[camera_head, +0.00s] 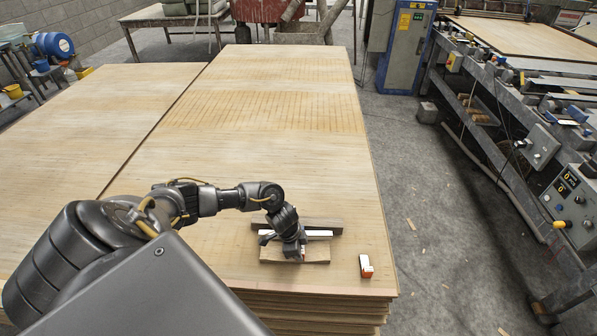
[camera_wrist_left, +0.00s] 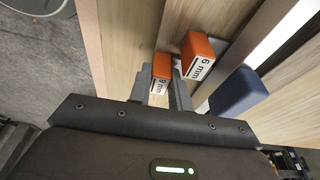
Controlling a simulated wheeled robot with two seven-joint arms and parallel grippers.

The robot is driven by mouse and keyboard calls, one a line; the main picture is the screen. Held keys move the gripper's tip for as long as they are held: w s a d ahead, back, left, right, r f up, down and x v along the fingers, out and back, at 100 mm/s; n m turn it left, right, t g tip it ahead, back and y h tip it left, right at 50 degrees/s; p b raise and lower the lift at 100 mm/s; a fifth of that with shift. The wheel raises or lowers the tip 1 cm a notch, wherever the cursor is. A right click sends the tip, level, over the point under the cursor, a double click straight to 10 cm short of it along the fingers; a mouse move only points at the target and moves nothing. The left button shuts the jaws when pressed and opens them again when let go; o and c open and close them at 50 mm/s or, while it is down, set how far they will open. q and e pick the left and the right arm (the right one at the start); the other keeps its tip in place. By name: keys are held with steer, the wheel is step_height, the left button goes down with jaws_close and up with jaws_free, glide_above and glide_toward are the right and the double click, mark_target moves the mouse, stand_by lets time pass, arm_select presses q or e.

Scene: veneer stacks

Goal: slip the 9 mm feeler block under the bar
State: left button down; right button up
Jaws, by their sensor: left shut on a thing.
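The 9 mm feeler block (camera_wrist_left: 161,70), orange with a white label, is in the jaws of my left gripper (camera_wrist_left: 160,88), one finger on each side. In the head view my left gripper (camera_head: 301,254) is low over a small wooden board, hiding the block there. A white bar (camera_head: 319,233) lies just behind the gripper; it appears to be the pale strip in the wrist view (camera_wrist_left: 266,35). The 9 mm block shows to the left of this strip, apart from it. Whether the block touches the board is unclear. My right gripper is out of view.
A 6 mm orange block (camera_wrist_left: 199,52) and a dark blue block (camera_wrist_left: 238,90) are close right of the fingers in the wrist view. An orange-and-white block (camera_head: 366,266) lies near the stack's right edge. The veneer stack (camera_head: 260,125) is bare farther back.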

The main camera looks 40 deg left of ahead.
arm_select(q)
steer(key=c, duration=1.2)
jaws_free()
steer(key=shift+r, duration=0.1)
steer(key=v, duration=1)
steer(key=shift+r+p, duration=0.3)
steer(key=shift+p, duration=0.15)
